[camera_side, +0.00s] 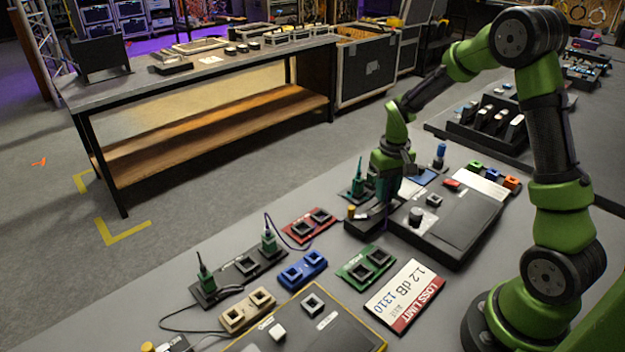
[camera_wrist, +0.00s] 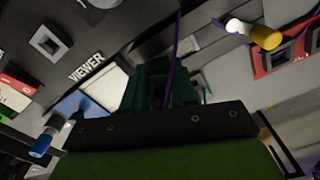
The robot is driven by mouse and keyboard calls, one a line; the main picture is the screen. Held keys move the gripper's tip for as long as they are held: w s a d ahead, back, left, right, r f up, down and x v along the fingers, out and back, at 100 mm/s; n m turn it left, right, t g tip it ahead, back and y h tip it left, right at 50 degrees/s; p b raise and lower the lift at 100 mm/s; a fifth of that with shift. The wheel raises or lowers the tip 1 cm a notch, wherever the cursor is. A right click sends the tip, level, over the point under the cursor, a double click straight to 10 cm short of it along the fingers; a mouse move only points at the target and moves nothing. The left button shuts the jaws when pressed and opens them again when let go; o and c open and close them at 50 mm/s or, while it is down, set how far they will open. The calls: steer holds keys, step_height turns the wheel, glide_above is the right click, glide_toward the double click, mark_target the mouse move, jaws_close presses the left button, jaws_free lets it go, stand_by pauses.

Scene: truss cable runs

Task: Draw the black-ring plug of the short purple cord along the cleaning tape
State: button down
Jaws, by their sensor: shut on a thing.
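My gripper (camera_side: 384,192) is low over the back of the dark box (camera_side: 368,222), left of the large dark viewer unit. In the wrist view, its dark green fingers (camera_wrist: 160,88) are closed together, and the purple cord (camera_wrist: 176,42) runs up from between them. The plug they grip is mostly hidden, and I cannot see its black ring. A grey strip (camera_wrist: 208,42) on the dark box beside the fingers appears to be the cleaning tape. I cannot tell whether the plug touches it. The purple cord also shows in the side view (camera_side: 283,239), looping near a green plug (camera_side: 268,240).
The viewer unit (camera_side: 450,228) stands close on the right. A yellow-capped post (camera_side: 351,211) rises at the dark box's left.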

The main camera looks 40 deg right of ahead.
steer(key=shift+a, duration=1.9)
stand_by(2.1)
step_height(320, 180, up, 6)
steer(key=shift+f, duration=0.25)
stand_by(0.9)
